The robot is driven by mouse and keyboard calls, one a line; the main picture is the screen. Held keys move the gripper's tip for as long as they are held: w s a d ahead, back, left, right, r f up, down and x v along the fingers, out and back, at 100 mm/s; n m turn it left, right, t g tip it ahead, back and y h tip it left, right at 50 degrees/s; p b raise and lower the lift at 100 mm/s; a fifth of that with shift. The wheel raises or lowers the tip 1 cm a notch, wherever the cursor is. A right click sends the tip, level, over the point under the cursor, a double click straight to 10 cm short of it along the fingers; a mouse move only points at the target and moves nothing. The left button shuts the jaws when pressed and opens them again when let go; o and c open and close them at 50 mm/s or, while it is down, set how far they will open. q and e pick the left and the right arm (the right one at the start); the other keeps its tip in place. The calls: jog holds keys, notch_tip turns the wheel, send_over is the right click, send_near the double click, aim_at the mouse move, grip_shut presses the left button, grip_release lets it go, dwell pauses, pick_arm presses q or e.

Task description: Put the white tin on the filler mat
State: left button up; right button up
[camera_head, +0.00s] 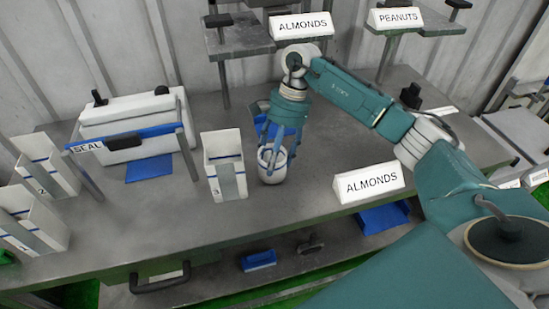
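A white tin (273,174), round with an open top, is near the middle of the grey table, right of the white box marked 3. My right gripper (273,150) points down at the tin, with its fingers at the rim. The view does not show clearly whether the fingers press on the tin. A blue patch (262,106) shows behind my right gripper, mostly hidden; I cannot tell if it is the filler mat. Another blue mat (150,169) lies in front of the white sealing machine (132,115). My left gripper is not in view.
White numbered boxes (226,184) stand left of the tin, with more (45,178) at the far left. An ALMONDS sign (368,183) stands at the table's front right, above a blue tray (383,217). A raised ALMONDS sign (301,25) is behind. Table behind box 3 is partly clear.

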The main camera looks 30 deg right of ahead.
jog(key=shift+f, duration=0.6)
jog(key=o, duration=1.3)
jog(key=shift+o, duration=0.2)
jog(key=shift+r, duration=0.1)
